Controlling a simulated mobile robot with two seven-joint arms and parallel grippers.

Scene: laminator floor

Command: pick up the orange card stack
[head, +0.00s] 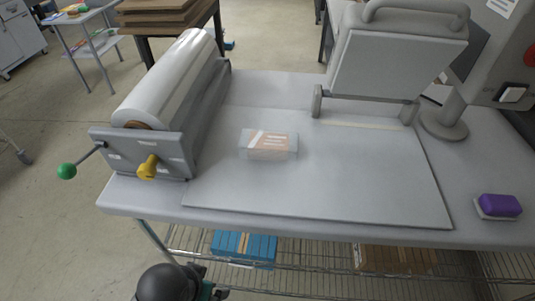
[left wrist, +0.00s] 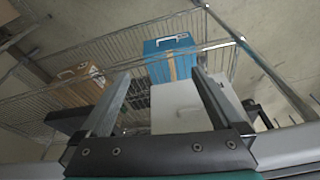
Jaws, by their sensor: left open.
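The orange card stack (head: 268,145) lies on the grey board on the table, right of the roller machine. It is a small block with an orange and white top, looking hazy, as if wrapped in clear film. No gripper touches it. In the left wrist view my left gripper (left wrist: 158,76) is open, its two fingers apart with nothing held between them. It faces the wire shelf, away from the card stack, which is not in that view. Only a dark, rounded part of my arm shows at the bottom of the head view. My right gripper is in neither view.
The roller machine (head: 165,90) has a green-knobbed crank and a yellow knob. A grey press (head: 398,60) stands at the back right, a purple block (head: 500,205) at the right. Below, the wire shelf holds blue boxes (head: 243,248) and brown boxes (head: 395,259). The board's front is clear.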

